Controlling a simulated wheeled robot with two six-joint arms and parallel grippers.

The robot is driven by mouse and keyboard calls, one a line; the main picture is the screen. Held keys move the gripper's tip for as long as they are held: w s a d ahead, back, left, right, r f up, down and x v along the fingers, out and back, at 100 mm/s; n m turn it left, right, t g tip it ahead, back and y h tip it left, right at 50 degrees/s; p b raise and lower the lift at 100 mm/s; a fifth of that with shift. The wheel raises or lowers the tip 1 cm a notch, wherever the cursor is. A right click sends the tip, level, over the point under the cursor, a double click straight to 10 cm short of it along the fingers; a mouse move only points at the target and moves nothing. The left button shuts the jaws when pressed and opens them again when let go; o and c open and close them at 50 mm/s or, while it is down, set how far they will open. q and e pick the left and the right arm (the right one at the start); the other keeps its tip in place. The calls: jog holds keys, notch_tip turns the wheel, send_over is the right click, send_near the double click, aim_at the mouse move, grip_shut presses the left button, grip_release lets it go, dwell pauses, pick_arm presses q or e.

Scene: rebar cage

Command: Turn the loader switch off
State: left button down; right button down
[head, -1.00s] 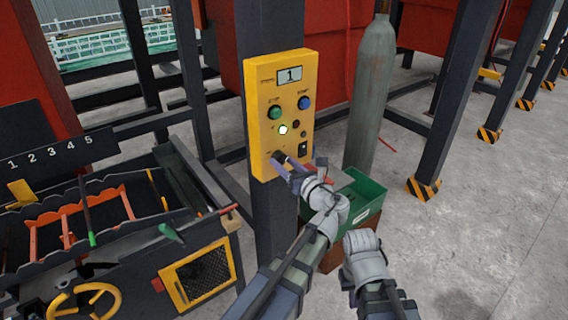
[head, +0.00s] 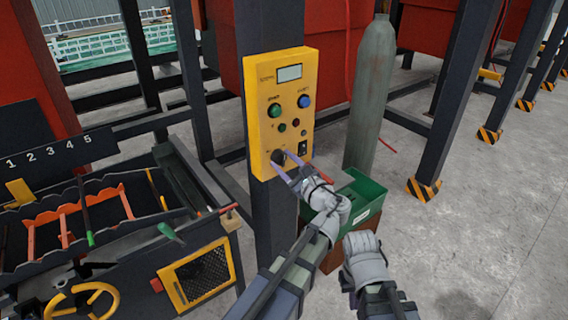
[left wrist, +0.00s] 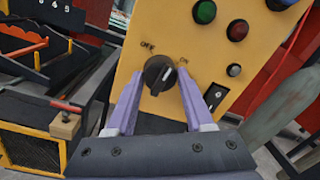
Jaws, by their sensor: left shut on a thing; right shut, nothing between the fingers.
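The loader switch is a black rotary knob (head: 279,157) low on the yellow control panel (head: 262,95). In the left wrist view the knob (left wrist: 160,75) sits between OFF and ON labels. Its light mark slants up and right, toward the ON side. My left gripper (head: 282,159) has its pale purple fingers around the knob, one on each side; this also shows in the left wrist view (left wrist: 159,85). My right gripper (head: 362,243) is low, right of the left arm, away from the panel, empty; its fingertips are hard to make out.
The panel has a blank display (head: 289,73), a green button (head: 275,110), a blue button (head: 304,101) and a small black rocker switch (head: 303,147). A green box (head: 370,198) and a gas cylinder (head: 373,100) stand at right. A machine with a yellow wheel (head: 85,301) is at left.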

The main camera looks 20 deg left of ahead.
pick_arm(q)
jog(key=n, duration=0.5)
jog(key=shift+n+y, duration=0.3)
jog(key=shift+n, duration=2.5)
jog(key=shift+c, duration=1.4)
grip_release()
jog(key=shift+d, duration=0.1)
